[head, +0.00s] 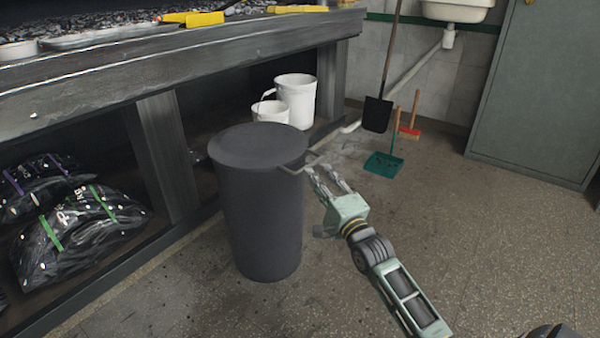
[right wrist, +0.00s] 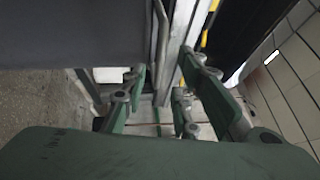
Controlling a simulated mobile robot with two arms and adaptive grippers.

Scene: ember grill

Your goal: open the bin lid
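The dark grey round bin (head: 262,225) stands on the floor beside the workbench. Its flat lid (head: 258,146) lies level on top and looks shut. My right gripper (head: 319,170) is at the handle's outer end, reaching in from the right. In the right wrist view its two green fingers (right wrist: 165,80) stand apart, with pale metal strips seen between and beyond them. I cannot tell whether the fingers touch the handle. The bin's grey side fills the upper left there. My left gripper is not in view.
White buckets (head: 296,98) stand behind the bin. A black shovel (head: 378,112) and a green dustpan (head: 383,164) are by the wall. The workbench (head: 90,95) runs along the left, with black bags (head: 80,235) below. Floor at the right is clear.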

